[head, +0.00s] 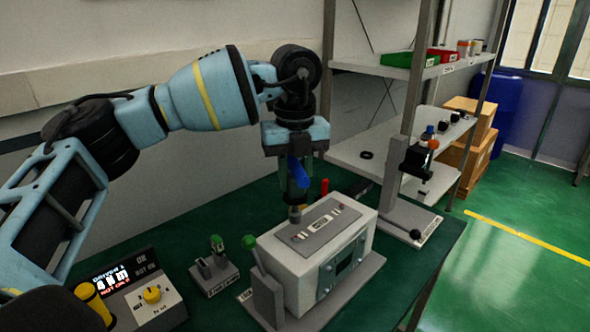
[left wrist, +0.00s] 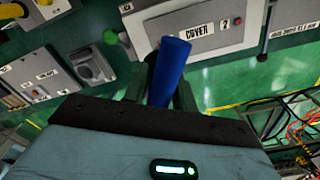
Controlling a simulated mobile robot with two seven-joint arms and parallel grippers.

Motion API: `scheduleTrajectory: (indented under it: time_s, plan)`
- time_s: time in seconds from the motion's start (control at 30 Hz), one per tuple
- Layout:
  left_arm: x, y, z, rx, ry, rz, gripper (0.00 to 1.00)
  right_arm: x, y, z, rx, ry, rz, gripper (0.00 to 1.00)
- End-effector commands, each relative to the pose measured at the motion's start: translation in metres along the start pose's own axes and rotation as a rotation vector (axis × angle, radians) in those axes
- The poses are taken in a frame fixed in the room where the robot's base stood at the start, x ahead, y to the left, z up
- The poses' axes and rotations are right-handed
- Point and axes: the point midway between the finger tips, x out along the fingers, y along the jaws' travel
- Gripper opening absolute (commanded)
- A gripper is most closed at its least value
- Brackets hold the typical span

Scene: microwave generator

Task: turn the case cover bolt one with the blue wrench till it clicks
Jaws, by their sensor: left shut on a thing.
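My left gripper (head: 294,182) points down over the back left part of the white case (head: 318,275). It is shut on the blue wrench (head: 298,172), whose blue handle (left wrist: 168,72) also shows in the left wrist view. The wrench's lower end meets the grey cover plate (head: 322,222) near its back left corner. The bolt under it is hidden, so I cannot tell how the tip sits on it. Small red marks show at the plate's far right end. My right gripper is not in view.
A control box with a lit display and yellow knob (head: 152,295) stands front left. A small grey holder (head: 213,272) with a green-topped piece stands left of the case. A grey stand (head: 408,215) is at the right, before the shelf (head: 385,65). A green-knobbed lever (head: 249,242) adjoins the case.

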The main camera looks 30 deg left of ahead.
Motion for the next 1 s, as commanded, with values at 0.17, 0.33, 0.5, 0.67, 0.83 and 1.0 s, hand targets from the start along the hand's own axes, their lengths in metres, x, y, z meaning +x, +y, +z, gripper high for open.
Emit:
scheduleTrajectory:
  time_s: [0.17,0.33,0.5,0.67,0.83,1.0]
  plan:
    - [0.007,0.000,0.000,0.001,-0.001,-0.001,0.00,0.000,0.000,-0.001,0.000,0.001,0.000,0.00]
    - [0.014,0.000,-0.001,0.001,0.000,-0.001,0.00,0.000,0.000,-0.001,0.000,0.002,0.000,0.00]
    - [0.021,0.000,0.000,0.000,0.000,-0.001,0.00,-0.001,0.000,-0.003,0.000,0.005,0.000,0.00]
    - [0.028,0.000,0.000,0.000,-0.001,-0.002,0.00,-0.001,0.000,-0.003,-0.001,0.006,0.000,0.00]
    - [0.034,0.000,0.000,0.000,-0.001,-0.001,0.00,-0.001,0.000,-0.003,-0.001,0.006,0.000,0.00]
    - [0.037,0.000,-0.001,0.000,-0.001,-0.001,0.00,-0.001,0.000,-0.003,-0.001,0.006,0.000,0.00]
